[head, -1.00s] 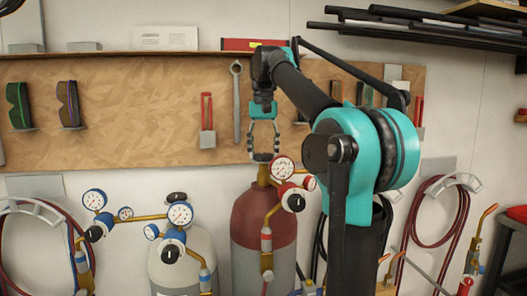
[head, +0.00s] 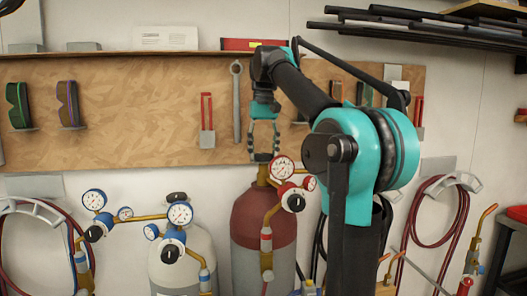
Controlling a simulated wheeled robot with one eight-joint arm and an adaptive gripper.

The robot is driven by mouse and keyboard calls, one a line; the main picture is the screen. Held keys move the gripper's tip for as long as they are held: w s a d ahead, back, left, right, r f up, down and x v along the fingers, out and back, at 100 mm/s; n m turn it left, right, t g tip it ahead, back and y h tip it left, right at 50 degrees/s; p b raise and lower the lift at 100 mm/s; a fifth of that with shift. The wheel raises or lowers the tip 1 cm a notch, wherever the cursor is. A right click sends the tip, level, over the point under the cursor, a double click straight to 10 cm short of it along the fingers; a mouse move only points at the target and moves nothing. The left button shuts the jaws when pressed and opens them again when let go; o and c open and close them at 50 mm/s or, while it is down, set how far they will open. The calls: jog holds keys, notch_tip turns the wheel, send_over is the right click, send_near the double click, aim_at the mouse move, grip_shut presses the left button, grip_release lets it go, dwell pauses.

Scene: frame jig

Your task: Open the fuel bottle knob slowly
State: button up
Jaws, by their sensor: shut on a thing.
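The fuel bottle (head: 263,225) is a grey cylinder with a dark red top, standing upright below my gripper. Its knob (head: 262,158) is a small dark piece at the top of the brass valve. My gripper (head: 264,152) points straight down over the bottle, its fingers shut on the knob. The fingers hide part of the knob, and its turn angle cannot be told. A red regulator with white gauges (head: 281,168) sits close to the right of the knob.
A grey-white bottle (head: 183,255) with blue gauges (head: 180,214) stands to the left. A wooden tool board (head: 130,110) with a hanging wrench (head: 237,100) is behind my gripper. Coiled red hoses (head: 440,215) hang at the right.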

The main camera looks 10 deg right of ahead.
aim_at(264, 154)
jog(key=o, duration=1.1)
jog(key=shift+o, duration=0.2)
notch_tip(264, 154, up, 12)
jog(key=shift+s, duration=0.1)
